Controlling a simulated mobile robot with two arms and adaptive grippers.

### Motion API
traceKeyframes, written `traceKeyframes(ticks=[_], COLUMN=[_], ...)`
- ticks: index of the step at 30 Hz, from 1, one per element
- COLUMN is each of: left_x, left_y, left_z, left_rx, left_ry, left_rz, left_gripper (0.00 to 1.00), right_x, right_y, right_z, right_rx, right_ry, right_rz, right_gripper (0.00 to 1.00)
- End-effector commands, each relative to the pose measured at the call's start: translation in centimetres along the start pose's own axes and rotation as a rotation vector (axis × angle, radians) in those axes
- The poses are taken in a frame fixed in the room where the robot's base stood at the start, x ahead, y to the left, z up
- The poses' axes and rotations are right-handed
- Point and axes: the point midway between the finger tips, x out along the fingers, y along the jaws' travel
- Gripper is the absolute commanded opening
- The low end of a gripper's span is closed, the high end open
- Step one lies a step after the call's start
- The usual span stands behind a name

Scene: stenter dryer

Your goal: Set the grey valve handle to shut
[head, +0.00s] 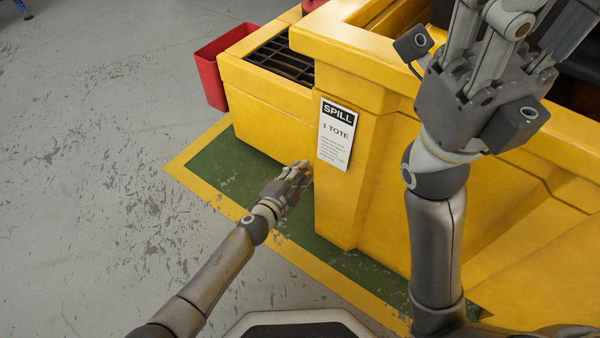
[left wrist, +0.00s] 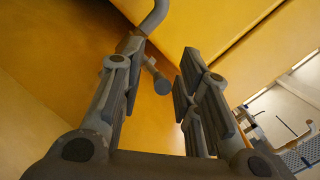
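The grey valve handle (left wrist: 162,84) shows in the left wrist view as a short stem with a round end, in front of a yellow wall. A bent grey pipe (left wrist: 154,17) comes down from the top and passes behind one finger. My left gripper (left wrist: 160,60) is open, and the handle's round end appears in the gap between its fingers; I see no clear contact. In the head view the left gripper (head: 303,168) is low beside the yellow spill unit's corner, and the handle is hidden. My right gripper (head: 505,22) is raised at the upper right, its fingertips cut off.
The yellow spill unit (head: 345,205) carries a sign (head: 335,135) reading "SPILL 1 TOTE" and a dark grate (head: 282,60). A red bin (head: 212,72) stands at its far left. A green floor patch (head: 215,165) has a yellow border. The grey floor at left is clear.

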Motion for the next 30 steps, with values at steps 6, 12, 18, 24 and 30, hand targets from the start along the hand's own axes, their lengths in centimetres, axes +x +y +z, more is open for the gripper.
traceKeyframes(ticks=[6, 12, 18, 24, 30], left_x=[0.0, -0.5, -3.0, -6.7, -9.9], left_y=[-0.1, -0.1, 0.0, 0.1, 0.0], left_z=[-0.1, 0.0, 0.0, 0.1, 0.0], left_rx=[0.000, 0.002, 0.002, 0.001, -0.001], left_ry=[0.001, 0.001, 0.002, 0.001, 0.000], left_rz=[-0.001, -0.002, 0.001, 0.001, 0.001], left_gripper=[0.34, 0.34, 0.34, 0.34, 0.34], right_x=[0.0, -0.1, 0.0, 0.0, 0.0], right_y=[0.0, 0.0, 0.0, 0.0, 0.0], right_z=[0.0, 0.0, 0.0, 0.0, 0.0], right_rx=[0.000, -0.001, -0.001, -0.001, -0.001], right_ry=[-0.001, -0.004, -0.002, -0.002, -0.001], right_rz=[0.000, -0.001, 0.000, 0.000, 0.000], right_gripper=[0.40, 0.40, 0.40, 0.40, 0.40])
